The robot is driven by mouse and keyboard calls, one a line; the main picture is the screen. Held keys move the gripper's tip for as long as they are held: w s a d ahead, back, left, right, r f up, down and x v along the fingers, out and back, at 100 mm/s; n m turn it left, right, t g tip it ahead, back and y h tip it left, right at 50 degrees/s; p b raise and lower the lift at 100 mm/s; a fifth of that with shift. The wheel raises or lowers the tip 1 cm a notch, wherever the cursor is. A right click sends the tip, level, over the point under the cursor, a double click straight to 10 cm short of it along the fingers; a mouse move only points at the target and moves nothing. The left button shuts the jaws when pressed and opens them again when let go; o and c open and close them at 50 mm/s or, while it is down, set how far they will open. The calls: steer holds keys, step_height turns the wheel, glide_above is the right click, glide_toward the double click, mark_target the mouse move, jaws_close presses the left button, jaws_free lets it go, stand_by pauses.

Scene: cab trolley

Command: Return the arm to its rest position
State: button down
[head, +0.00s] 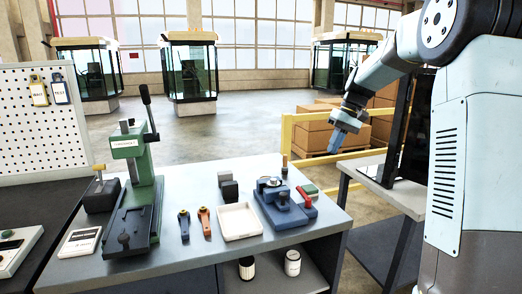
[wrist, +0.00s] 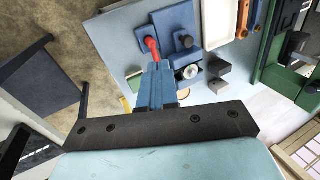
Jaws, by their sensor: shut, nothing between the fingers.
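My gripper (head: 338,140) is at the end of my arm, at the right of the head view. It hangs in the air beyond the right side of the grey workbench (head: 170,266), with its blue fingers pointing down. In the wrist view the blue fingers (wrist: 157,85) are together with nothing between them. They overlap the edge of a blue fixture with a red handle (wrist: 151,45) in that picture, but the head view shows them apart from it.
The bench bears a green press (head: 135,190), a white tray (head: 239,221), the blue fixture (head: 283,210) and small tools. A side table (head: 394,193) stands below my arm. A yellow rail (head: 287,130) and cardboard boxes (head: 314,127) stand behind. Open floor lies beyond the bench.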

steer(key=s+a+r+t+h, duration=0.2)
steer(key=s+r, duration=0.3)
steer(key=s, duration=0.6)
steer(key=s+d+f+m+t+h, duration=0.1)
steer(key=s+t, duration=0.1)
steer(key=s, duration=1)
steer(key=s+f+m+t+h, duration=0.1)
steer(key=s+f+t, duration=0.1)
steer(key=s, duration=1)
steer(key=shift+s+d+f+m+t, duration=0.15)
steer(key=shift+s+d+m+t, duration=0.15)
steer(key=shift+s+d+m, duration=0.1)
steer(key=c, duration=1.8)
jaws_free()
